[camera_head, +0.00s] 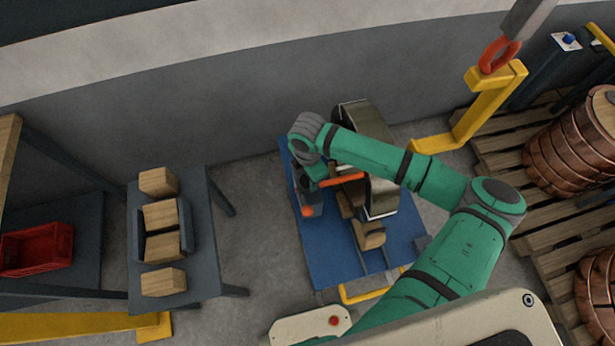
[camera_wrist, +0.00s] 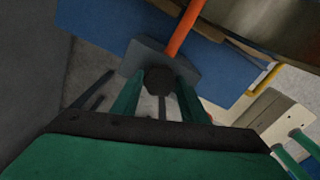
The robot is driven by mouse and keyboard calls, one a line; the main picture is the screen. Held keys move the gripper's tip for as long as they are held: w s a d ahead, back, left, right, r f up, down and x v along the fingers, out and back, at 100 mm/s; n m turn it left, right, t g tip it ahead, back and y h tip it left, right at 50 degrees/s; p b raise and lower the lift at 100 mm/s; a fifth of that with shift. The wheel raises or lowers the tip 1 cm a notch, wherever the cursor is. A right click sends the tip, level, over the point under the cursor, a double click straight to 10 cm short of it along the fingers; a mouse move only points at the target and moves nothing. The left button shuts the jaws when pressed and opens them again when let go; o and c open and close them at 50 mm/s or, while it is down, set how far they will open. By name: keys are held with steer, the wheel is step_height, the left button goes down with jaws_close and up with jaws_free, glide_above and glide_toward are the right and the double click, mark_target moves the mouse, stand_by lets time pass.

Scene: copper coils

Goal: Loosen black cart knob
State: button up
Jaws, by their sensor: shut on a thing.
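The black cart knob (camera_wrist: 158,80) sits between the two green fingers of my gripper (camera_wrist: 157,95) in the wrist view. The fingers are shut on it. Behind the knob is a grey block (camera_wrist: 172,62) with an orange bar (camera_wrist: 184,28) running up from it. In the head view my green arm reaches over the blue cart (camera_head: 325,262), and my gripper (camera_head: 308,192) is at the cart's left side, near an orange end (camera_head: 308,211). The knob itself cannot be made out there.
A dark, drum-like load (camera_head: 382,200) stands on the cart with wooden chocks (camera_head: 370,238). A grey table (camera_head: 203,240) with wooden blocks is at left, beside a red crate (camera_head: 38,249). Copper coils (camera_head: 570,150) on pallets (camera_head: 510,165) and a yellow post (camera_head: 480,105) are at right.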

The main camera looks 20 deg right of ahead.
mark_target(308, 180)
steer(key=shift+n, duration=0.7)
steer(key=o, duration=1.1)
steer(key=shift+c, duration=0.2)
step_height(308, 180, up, 11)
steer(key=shift+f, duration=0.1)
